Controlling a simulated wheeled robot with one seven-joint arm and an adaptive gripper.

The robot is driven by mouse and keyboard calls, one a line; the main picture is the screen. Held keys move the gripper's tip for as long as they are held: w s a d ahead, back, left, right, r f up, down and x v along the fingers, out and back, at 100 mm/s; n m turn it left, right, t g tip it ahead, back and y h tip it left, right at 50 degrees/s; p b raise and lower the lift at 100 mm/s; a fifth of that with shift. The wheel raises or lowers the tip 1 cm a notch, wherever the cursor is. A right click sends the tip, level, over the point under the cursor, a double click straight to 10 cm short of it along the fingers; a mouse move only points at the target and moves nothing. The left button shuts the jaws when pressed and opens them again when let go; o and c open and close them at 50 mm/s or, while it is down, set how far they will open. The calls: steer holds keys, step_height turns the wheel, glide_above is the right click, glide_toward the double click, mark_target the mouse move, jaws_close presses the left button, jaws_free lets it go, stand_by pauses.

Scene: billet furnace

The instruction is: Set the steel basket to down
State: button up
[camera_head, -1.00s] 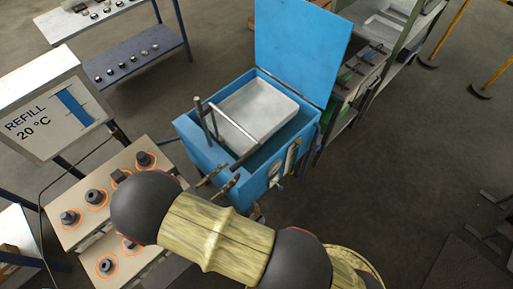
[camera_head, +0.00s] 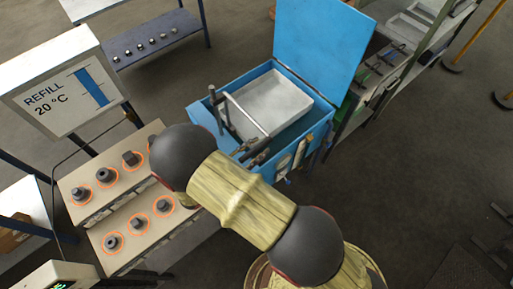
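The steel basket (camera_head: 277,100) is a pale grey, shallow tray inside the open blue tank (camera_head: 203,113). A bar handle (camera_head: 246,114) rises at its left side and slants down toward the tank's front. A dark upright post (camera_head: 213,104) stands at the tank's left edge. My gripper (camera_head: 251,151) is at the tank's front rim, close to the lower end of the handle. Its dark fingers are small and partly hidden by my arm. I cannot tell whether they touch the handle or how far apart they are.
The tank's blue lid (camera_head: 322,42) stands open at the back. A shelf rack (camera_head: 407,28) stands behind right. The floor at right is mostly clear.

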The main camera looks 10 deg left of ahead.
steer(key=c, duration=0.4)
jaws_close()
stand_by(0.5)
